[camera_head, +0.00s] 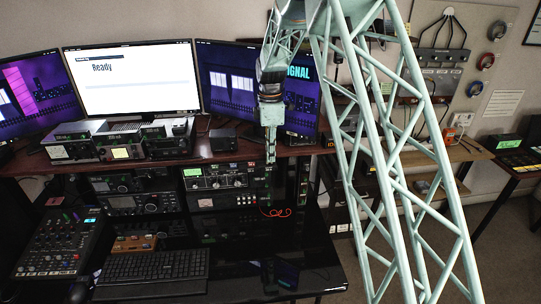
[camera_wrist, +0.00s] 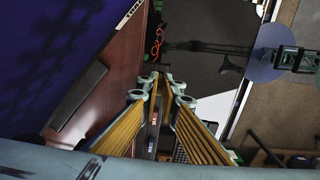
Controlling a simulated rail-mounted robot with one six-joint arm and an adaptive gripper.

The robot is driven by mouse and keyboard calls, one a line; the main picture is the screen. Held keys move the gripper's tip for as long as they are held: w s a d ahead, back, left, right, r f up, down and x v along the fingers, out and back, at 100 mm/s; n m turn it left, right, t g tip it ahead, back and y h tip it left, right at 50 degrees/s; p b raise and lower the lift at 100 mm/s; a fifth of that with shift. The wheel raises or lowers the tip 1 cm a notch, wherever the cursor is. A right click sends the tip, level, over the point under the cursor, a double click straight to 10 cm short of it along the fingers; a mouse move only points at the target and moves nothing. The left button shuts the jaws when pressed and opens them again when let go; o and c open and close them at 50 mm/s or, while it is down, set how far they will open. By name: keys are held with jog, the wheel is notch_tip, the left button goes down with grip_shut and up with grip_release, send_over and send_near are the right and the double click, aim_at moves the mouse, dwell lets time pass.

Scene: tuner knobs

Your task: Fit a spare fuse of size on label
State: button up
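My gripper (camera_head: 270,158) hangs pointing down in the head view, in front of the dark desk shelf and just right of a radio unit with a green display (camera_head: 215,177). In the wrist view its two fingers (camera_wrist: 162,77) run away from the camera and come close at the tips. A narrow gap shows between them, with nothing visibly held. No fuse, fuse holder or size label can be made out in either view; they may be hidden or too small to tell.
Three monitors (camera_head: 131,79) stand behind the shelf. A mixer (camera_head: 62,243) and keyboard (camera_head: 152,275) lie on the lower desk. A red cable (camera_head: 275,212) lies below my gripper and also shows in the wrist view (camera_wrist: 157,42). A pegboard (camera_head: 480,60) hangs at right.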

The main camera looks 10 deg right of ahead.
jog(key=shift+f+b, duration=0.45)
jog(key=shift+f, duration=0.4)
dwell(0.3)
jog(key=o, duration=0.7)
jog(key=shift+c, duration=0.2)
jog(key=shift+r, duration=0.15)
jog(key=shift+r, duration=3.85)
